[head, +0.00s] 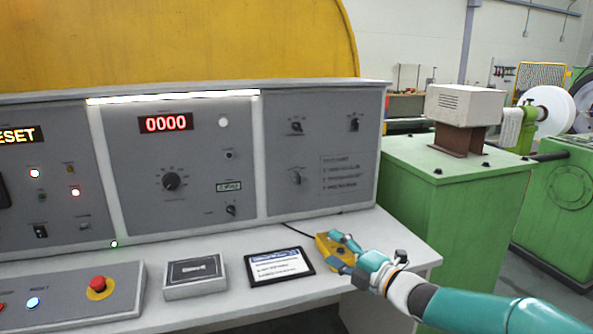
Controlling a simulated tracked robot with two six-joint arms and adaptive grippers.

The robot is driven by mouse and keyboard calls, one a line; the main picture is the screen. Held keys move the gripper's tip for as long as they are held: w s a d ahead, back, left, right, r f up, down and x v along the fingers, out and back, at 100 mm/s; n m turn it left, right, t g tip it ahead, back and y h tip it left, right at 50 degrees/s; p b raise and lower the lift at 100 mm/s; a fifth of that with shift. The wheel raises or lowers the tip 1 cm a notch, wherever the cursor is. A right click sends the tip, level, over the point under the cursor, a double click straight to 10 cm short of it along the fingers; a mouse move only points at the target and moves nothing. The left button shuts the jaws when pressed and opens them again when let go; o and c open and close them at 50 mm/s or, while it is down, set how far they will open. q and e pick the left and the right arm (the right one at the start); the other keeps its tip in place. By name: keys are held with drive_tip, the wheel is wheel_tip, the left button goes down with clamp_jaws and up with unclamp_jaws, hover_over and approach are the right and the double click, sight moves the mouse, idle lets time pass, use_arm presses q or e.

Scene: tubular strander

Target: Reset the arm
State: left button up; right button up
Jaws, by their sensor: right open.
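My right arm comes in from the lower right, teal with white and grey joints. Its gripper (338,252) is open over the right end of the grey desk, at a small yellow box (327,248) with a dark cable running behind it. The fingers partly cover the box. I cannot tell whether they touch it. My left gripper is not in view.
A grey console (180,165) with a red 0000 display (165,123) stands behind the desk. A green cabinet (430,200) stands at right.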

drive_tip(key=s+d+f+m+g+h+p, duration=0.15)
drive_tip(key=s+f+m, duration=0.25)
drive_tip(key=f, duration=0.5)
drive_tip(key=s+f+m+g+h+p, duration=0.15)
drive_tip(key=s+f+m, duration=0.25)
drive_tip(key=f, duration=0.5)
drive_tip(key=s+d+f+m+g+h+p, duration=0.15)
drive_tip(key=s+f+m, duration=0.25)
drive_tip(key=f, duration=0.5)
drive_tip(key=s+f+m+g+h, duration=0.1)
drive_tip(key=s+f+m+g, duration=0.2)
drive_tip(key=s, duration=0.6)
drive_tip(key=s+f+m+g+h, duration=0.1)
drive_tip(key=s+f+m+g, duration=0.1)
drive_tip(key=s+f+m, duration=0.2)
drive_tip(key=s+f+m+g+h, duration=0.1)
drive_tip(key=s+f+m+g, duration=0.2)
drive_tip(key=s+m, duration=0.6)
drive_tip(key=s+f, duration=0.1)
drive_tip(key=s, duration=0.3)
drive_tip(key=shift+s+d+g, duration=0.25)
drive_tip(key=shift+s+g, duration=0.1)
drive_tip(key=c, duration=0.4)
drive_tip(key=shift+o, duration=0.2)
drive_tip(key=shift+w+a, duration=0.1)
